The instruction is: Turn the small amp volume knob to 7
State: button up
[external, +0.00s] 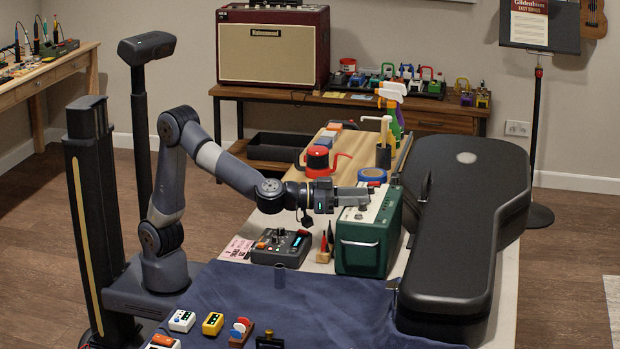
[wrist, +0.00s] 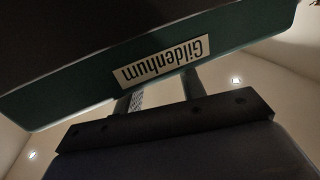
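The small amp (external: 370,237) is a dark green box with a light control panel on top. It stands upright on the bench, left of the guitar case. My gripper (external: 352,196) reaches across from the left, level with the top panel at the amp's left side. In the wrist view, the amp's green face (wrist: 240,45) carries an upside-down "Gildenhum" label. The two fingers of my gripper (wrist: 163,92) are spread with a gap between them. Their tips are hidden by the amp in that view. The volume knob and its numbers cannot be made out.
A black guitar case (external: 455,235) lies close on the right. A pedal with a lit display (external: 281,247) and small screwdrivers stand left of the amp. Blue cloth (external: 330,310) lies in front.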

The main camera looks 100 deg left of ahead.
jog(key=shift+c, duration=0.6)
grip_shut()
jog(key=b, duration=0.2)
jog(key=shift+a+f+m+h+b, duration=0.1)
jog(key=shift+f+m+h+b, duration=0.2)
jog(key=shift+f+h, duration=0.1)
jog(key=m+h+b, duration=0.1)
jog(key=b, duration=0.1)
jog(key=h+b, duration=0.1)
jog(key=b, duration=0.2)
jog(key=shift+a+m+t+h, duration=0.25)
jog(key=shift+m+t+h, duration=0.05)
jog(key=shift+m+h, duration=0.1)
jog(key=m+h+b, duration=0.2)
jog(key=h, duration=0.1)
jog(key=shift+a+r, duration=0.1)
jog(key=shift+a, duration=0.1)
jog(key=shift+a+m+g+h, duration=0.1)
jog(key=shift+m+g+h, duration=0.3)
jog(key=shift+m+h, duration=0.55)
jog(key=shift+h, duration=0.65)
